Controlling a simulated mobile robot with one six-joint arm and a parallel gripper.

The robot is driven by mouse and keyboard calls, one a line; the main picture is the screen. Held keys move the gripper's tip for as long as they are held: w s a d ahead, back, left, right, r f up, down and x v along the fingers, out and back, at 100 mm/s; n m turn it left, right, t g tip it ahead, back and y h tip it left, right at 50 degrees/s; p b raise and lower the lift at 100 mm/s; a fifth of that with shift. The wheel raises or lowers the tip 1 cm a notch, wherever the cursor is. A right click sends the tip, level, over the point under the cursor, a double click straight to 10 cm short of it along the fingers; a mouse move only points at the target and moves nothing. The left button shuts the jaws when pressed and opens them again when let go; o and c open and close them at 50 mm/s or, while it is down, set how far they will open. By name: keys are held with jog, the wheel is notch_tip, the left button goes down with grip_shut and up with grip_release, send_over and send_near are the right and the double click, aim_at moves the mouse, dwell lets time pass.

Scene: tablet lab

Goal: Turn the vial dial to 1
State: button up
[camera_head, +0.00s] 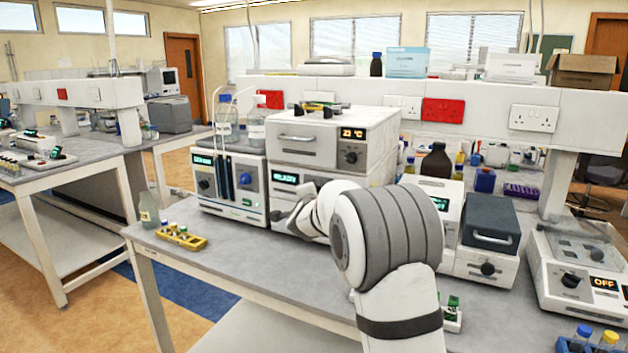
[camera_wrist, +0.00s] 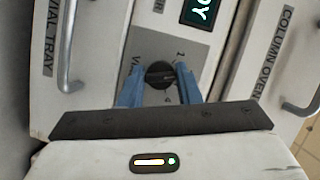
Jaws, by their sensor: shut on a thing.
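The vial dial (camera_wrist: 158,73) is a small dark round knob on a grey panel in the wrist view. The marks "1" and "4" show on the panel to its right, and part of a "V..." label shows to its left. Its pointer seems to be aimed to the right, between the two marks, but it is small. My gripper (camera_wrist: 159,82) has blue fingers on both sides of the knob and is shut on it. In the head view my gripper (camera_head: 287,216) is at the front of the lower white unit (camera_head: 284,178), and the dial is hidden behind my arm.
A handle (camera_wrist: 68,45) beside a "VIAL TRAY" label is left of the dial. A green-lit display (camera_wrist: 201,12) is above it. A "COLUMN OVEN" door handle (camera_wrist: 304,104) is at right. A yellow vial rack (camera_head: 181,238) stands on the bench left of my arm.

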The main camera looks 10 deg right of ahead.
jog(key=n+g+p, duration=0.1)
jog(key=n+p, duration=0.2)
jog(key=p, duration=0.5)
jog(key=n+g+h+p, duration=0.1)
jog(key=n+g+p, duration=0.1)
jog(key=p, duration=0.7)
jog(key=shift+a+r+n, duration=0.1)
jog(key=shift+r+n, duration=0.05)
jog(key=shift+n, duration=0.45)
jog(key=shift+h, duration=0.4)
jog(key=o, duration=1)
jog(key=b+v, duration=0.1)
jog(key=v, duration=0.6)
jog(key=shift+s+a+r, duration=0.1)
jog(key=shift+s+r, duration=0.05)
jog(key=shift+s, duration=0.2)
